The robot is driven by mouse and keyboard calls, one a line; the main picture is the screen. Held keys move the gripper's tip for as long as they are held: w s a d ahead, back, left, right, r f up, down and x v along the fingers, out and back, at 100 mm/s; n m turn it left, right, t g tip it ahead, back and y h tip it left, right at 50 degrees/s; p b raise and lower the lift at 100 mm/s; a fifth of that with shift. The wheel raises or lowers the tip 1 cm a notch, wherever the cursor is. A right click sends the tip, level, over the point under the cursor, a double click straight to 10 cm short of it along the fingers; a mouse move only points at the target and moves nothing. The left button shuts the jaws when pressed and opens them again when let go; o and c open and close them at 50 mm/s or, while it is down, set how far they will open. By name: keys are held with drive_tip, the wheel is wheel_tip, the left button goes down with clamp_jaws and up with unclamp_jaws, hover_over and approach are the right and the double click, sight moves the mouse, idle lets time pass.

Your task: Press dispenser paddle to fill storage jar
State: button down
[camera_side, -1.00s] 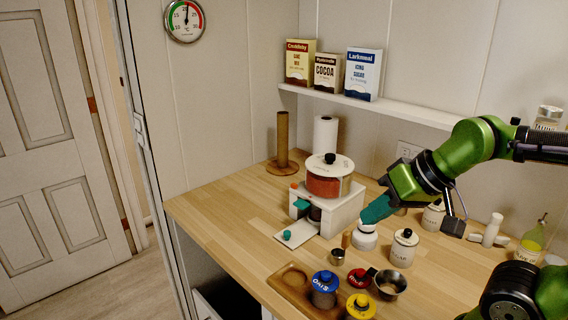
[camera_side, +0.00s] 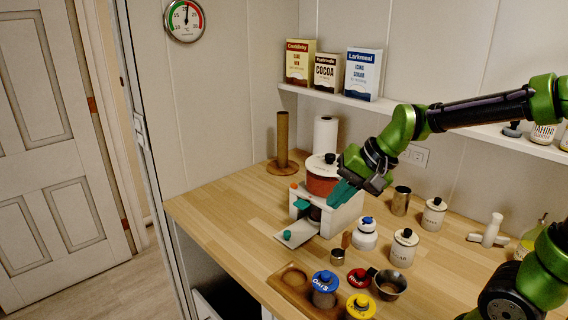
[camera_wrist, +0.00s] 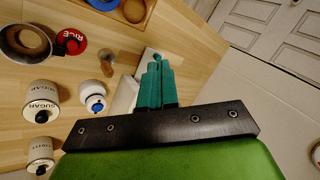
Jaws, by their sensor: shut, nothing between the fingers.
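The white dispenser (camera_side: 343,215) stands on the wooden counter, with a reddish-filled hopper (camera_side: 320,187) and a pale lid on top. Its teal paddle (camera_side: 301,204) sticks out at the front left, above a low white plate (camera_side: 297,238) with a teal knob. A dark shape under the hopper may be a jar, but I cannot tell. My gripper (camera_side: 335,203) has its teal fingers shut and empty, pointing down at the dispenser's right side; I cannot tell whether they touch. In the wrist view the shut fingers (camera_wrist: 156,85) cover most of the dispenser.
A white jar with a blue knob (camera_side: 364,233) stands right of the dispenser. A sugar canister (camera_side: 403,249) is at right. The counter's left part is clear.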

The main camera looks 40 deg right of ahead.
drive_tip(key=w+d+f+m+t, duration=0.1)
drive_tip(key=w+d+m, duration=0.2)
drive_tip(key=w+m, duration=0.25)
drive_tip(key=w+d+f+m, duration=0.2)
drive_tip(key=w+d+m, duration=0.15)
drive_tip(key=w, duration=0.35)
wheel_tip(320, 180, up, 2)
drive_tip(key=m+t+h, duration=0.1)
drive_tip(key=m+t, duration=0.1)
drive_tip(key=m, duration=0.4)
hover_over(304, 204)
drive_tip(key=shift+d, duration=0.1)
drive_tip(key=shift+f, duration=0.1)
drive_tip(key=shift+f, duration=4.35)
drive_tip(key=shift+f, duration=0.4)
drive_tip(key=shift+f, duration=0.1)
